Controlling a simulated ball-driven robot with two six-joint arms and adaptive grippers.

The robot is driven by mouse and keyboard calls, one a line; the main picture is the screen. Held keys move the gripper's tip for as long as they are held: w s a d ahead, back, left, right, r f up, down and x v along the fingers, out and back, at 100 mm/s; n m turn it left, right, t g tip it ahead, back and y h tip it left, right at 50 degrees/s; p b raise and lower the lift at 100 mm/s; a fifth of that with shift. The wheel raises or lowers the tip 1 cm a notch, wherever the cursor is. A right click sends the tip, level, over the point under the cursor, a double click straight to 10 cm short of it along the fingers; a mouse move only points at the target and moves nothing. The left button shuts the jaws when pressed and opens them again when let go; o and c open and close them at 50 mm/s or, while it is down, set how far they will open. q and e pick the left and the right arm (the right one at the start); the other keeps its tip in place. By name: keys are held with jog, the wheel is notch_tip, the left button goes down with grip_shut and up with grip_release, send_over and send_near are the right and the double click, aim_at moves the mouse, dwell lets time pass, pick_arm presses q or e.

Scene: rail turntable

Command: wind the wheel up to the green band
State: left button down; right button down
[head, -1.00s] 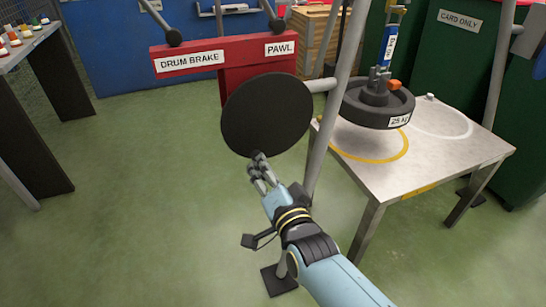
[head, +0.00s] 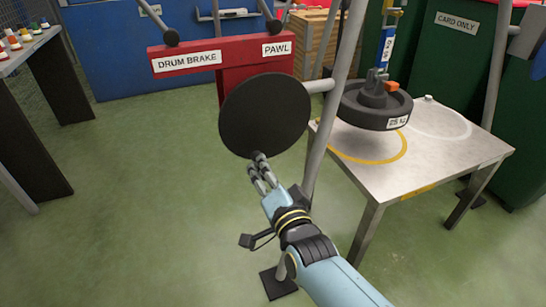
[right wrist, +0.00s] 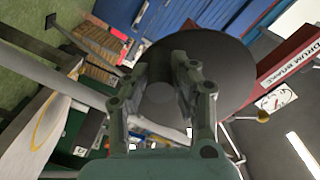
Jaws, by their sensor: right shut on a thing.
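The wheel (head: 264,112) is a dark round disc beside a grey post, in the middle of the head view. My right gripper (head: 262,170) is at its lower edge. In the right wrist view the fingers are shut around a dark round knob (right wrist: 163,104) in front of the wheel (right wrist: 222,70). A dark round weight marked 25 kg (head: 372,108) hangs from a blue hanging scale (head: 387,45) over the metal table. I cannot make out a green band. My left gripper is out of view.
The metal table (head: 440,160), with yellow and white rings, stands right of the post (head: 335,100). A red beam (head: 235,55) labelled DRUM BRAKE and PAWL is behind the wheel. Another table (head: 30,45) is at far left. Green floor between is clear.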

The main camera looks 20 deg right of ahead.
jog(key=c, duration=1)
grip_release()
jog(key=shift+w+a+r, duration=0.2)
jog(key=shift+w+r, duration=0.1)
jog(key=shift+w, duration=0.1)
jog(key=shift+o, duration=0.6)
jog(key=shift+w+a, duration=0.1)
jog(key=shift+a, duration=0.05)
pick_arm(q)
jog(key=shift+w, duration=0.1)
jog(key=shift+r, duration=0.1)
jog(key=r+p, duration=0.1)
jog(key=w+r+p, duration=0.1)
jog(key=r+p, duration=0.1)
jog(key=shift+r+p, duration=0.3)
pick_arm(e)
jog(key=s, duration=0.8)
jog(key=shift+s+f, duration=0.3)
jog(key=shift+s, duration=0.05)
jog(key=shift+c, duration=0.4)
